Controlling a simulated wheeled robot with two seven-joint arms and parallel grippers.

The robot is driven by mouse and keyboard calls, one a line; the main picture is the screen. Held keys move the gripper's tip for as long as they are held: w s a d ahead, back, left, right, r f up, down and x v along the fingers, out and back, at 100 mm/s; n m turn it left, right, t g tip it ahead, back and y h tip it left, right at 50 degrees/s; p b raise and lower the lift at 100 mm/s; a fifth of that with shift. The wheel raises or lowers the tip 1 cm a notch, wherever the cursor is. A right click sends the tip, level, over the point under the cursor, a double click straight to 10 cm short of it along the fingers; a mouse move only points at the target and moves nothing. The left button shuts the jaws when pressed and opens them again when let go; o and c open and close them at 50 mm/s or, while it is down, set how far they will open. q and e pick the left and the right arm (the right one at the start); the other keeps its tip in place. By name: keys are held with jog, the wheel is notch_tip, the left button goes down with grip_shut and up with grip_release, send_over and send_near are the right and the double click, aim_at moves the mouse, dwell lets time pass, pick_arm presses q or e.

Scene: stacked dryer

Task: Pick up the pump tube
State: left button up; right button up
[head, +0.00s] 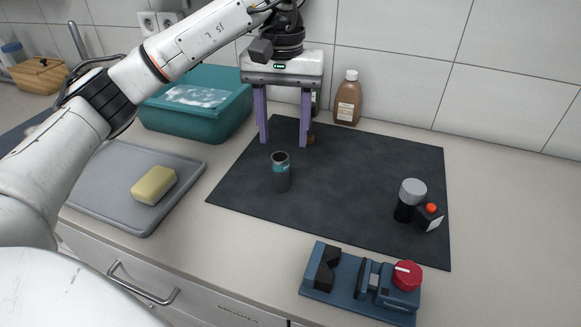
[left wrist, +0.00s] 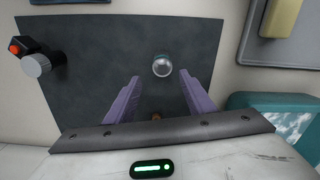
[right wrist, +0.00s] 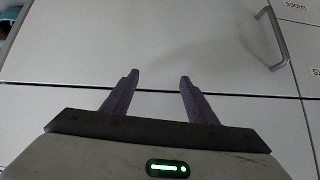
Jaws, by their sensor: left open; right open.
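The likely pump tube (head: 282,178) is a short dark cylinder with a teal band and an open top. It stands upright on the dark mat (head: 340,178). In the left wrist view its round metallic end (left wrist: 162,66) shows between and beyond the fingertips. My left gripper (head: 284,144) points down over the mat, open and empty. It is behind the tube and apart from it. In the right wrist view my right gripper (right wrist: 159,77) is open and empty in front of pale cabinet fronts (right wrist: 150,45). It is outside the head view.
A black, grey-topped device (head: 411,201) with a red button stands at the mat's right. A blue vise-like fixture (head: 345,282) with a red knob is at the front. A brown bottle (head: 347,100) and teal basin (head: 190,115) are behind. A yellow sponge (head: 154,185) lies on a grey tray (head: 100,175).

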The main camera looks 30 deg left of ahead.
aim_at(280, 166)
pick_arm(q)
jog(key=f, duration=0.2)
jog(key=s+f, duration=0.1)
jog(key=f, duration=0.2)
jog(key=f+p, duration=0.1)
jog(key=f, duration=0.1)
jog(key=shift+s+a+f, duration=0.1)
jog(key=shift+s+f, duration=0.05)
jog(key=shift+f, duration=0.55)
jog(key=c, duration=1.2)
pick_arm(e)
jog(key=shift+s+r, duration=0.15)
jog(key=shift+s, duration=0.65)
